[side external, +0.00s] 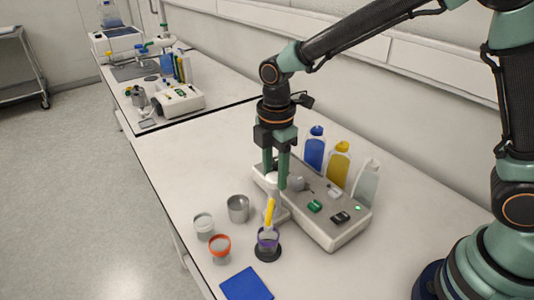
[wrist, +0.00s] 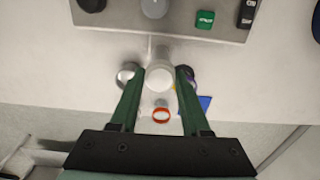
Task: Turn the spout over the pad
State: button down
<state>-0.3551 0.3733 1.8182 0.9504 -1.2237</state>
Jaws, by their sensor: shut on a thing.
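My gripper (side external: 275,181) points down at the front of the grey and white console (side external: 333,235). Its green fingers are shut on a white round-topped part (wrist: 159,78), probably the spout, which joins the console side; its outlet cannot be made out. In the wrist view the fingers (wrist: 160,70) stand on either side of this part. The blue pad (side external: 247,284) lies flat at the table's front edge, apart from the gripper. In the wrist view, the pad (wrist: 205,102) is partly hidden behind the right finger.
A purple-collared vessel with a yellow piece (side external: 269,213) stands on a black base just in front of the gripper. A metal cup (side external: 238,208), a clear jar (side external: 203,224) and an orange-rimmed cup (side external: 219,245) stand left. Blue, yellow and white bottles (side external: 338,165) stand behind the console.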

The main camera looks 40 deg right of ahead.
jog(key=shift+r, duration=0.15)
jog(key=shift+c, duration=1.8)
grip_release()
notch_tip(320, 180, up, 12)
